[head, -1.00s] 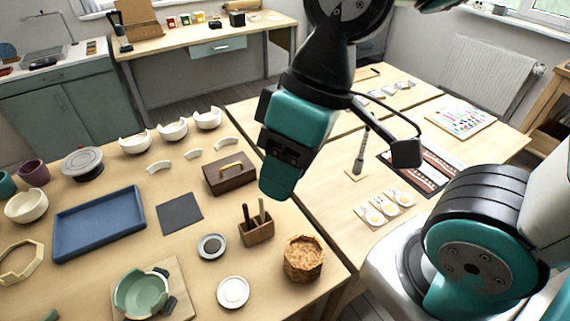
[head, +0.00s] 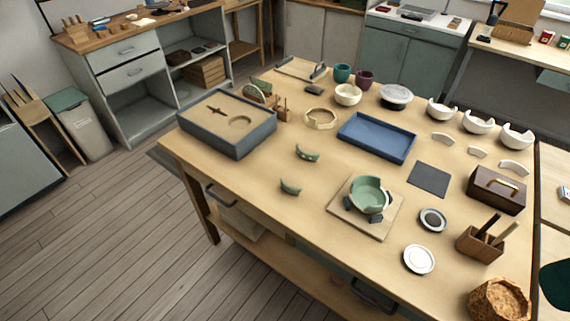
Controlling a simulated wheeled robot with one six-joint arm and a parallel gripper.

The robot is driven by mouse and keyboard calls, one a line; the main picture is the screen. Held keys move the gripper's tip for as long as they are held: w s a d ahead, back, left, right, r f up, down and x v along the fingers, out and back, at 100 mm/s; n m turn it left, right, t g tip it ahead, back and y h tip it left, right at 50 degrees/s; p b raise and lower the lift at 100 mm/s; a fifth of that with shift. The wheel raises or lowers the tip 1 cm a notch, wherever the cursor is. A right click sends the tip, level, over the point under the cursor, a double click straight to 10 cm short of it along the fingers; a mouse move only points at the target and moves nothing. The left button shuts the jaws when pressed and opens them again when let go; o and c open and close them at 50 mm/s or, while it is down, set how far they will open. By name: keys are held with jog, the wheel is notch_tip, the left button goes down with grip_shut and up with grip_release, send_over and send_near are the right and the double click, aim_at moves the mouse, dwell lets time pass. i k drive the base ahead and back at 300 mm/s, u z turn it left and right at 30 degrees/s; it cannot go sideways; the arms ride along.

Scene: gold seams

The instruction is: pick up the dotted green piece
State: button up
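Two small curved green pieces lie apart on the near left part of the wooden table. The farther green piece (head: 307,153) shows small pale spots on its face. The nearer green piece (head: 290,188) also has a light mark, but it is too small to tell whether it is dotted. A green bowl (head: 370,194) with a broken rim sits on a square wooden board (head: 378,230) among dark blocks. My gripper is not in view. Only a dark teal bit of my arm shows at the right edge, far from both pieces.
A grey box of sand (head: 228,144) stands at the table's left end. A blue tray (head: 377,138), an octagonal wooden frame (head: 320,119), a dark mat (head: 429,179) and a small white dish (head: 419,259) lie around. The table is bare around the green pieces. Open floor lies at the left.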

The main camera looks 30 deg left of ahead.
aim_at(309, 157)
jog(key=u, duration=1.9)
jog(key=k, duration=0.7)
jog(key=z, duration=0.7)
jog(key=i, duration=1)
jog(key=u, duration=0.05)
